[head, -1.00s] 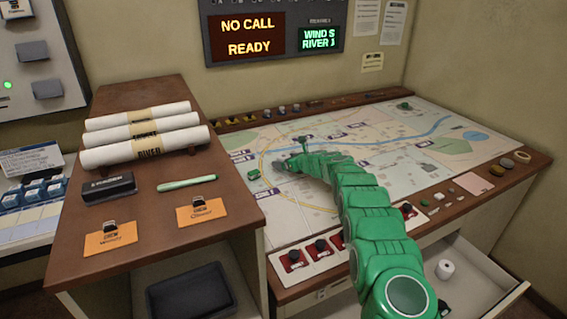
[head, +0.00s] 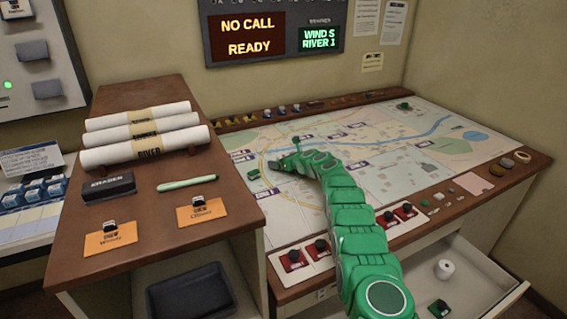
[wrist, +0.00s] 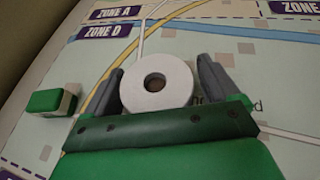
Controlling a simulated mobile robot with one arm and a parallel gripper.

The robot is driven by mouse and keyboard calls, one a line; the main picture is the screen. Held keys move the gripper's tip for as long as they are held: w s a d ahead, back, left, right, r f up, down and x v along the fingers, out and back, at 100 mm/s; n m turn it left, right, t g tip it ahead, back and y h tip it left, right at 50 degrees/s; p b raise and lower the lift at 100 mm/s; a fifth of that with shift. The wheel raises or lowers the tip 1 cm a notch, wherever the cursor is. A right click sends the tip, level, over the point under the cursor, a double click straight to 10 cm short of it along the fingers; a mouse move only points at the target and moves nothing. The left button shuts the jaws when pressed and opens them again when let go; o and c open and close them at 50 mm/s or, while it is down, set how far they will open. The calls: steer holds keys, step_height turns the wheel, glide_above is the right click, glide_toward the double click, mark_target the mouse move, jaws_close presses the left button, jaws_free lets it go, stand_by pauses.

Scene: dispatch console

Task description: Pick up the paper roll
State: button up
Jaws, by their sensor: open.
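A white paper roll (wrist: 156,87) with a brown core shows in the wrist view, over the map near the Zone D label. My gripper (wrist: 168,80) is open, with one grey finger on each side of the roll. I cannot tell whether the fingers touch it. In the head view my green arm reaches over the map, and the roll there is hidden behind it. Another white roll (head: 445,268) is in the open drawer at the lower right.
A small green block (head: 253,174) sits on the map (head: 400,170) left of my gripper; it also shows in the wrist view (wrist: 50,103). Several rolled maps (head: 145,142) lie on the left cabinet. Red switches (head: 294,259) line the console's front edge, and the drawer (head: 485,275) stands open.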

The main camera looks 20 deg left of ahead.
mark_target(281, 155)
steer(key=shift+c, duration=0.3)
steer(key=c, duration=1)
steer(key=shift+r, duration=0.15)
step_height(281, 155, up, 3)
steer(key=shift+r, duration=0.15)
steer(key=shift+s+d+r, duration=0.1)
steer(key=shift+s, duration=0.15)
steer(key=shift+s+d+r, duration=1.05)
steer(key=shift+s+r, duration=0.5)
steer(key=shift+s, duration=0.45)
steer(key=shift+s+d+r, duration=1.05)
steer(key=shift+s+r, duration=0.5)
steer(key=shift+s, duration=0.45)
steer(key=shift+s+d+r, duration=1.05)
steer(key=shift+s+r, duration=0.5)
steer(key=shift+s, duration=0.45)
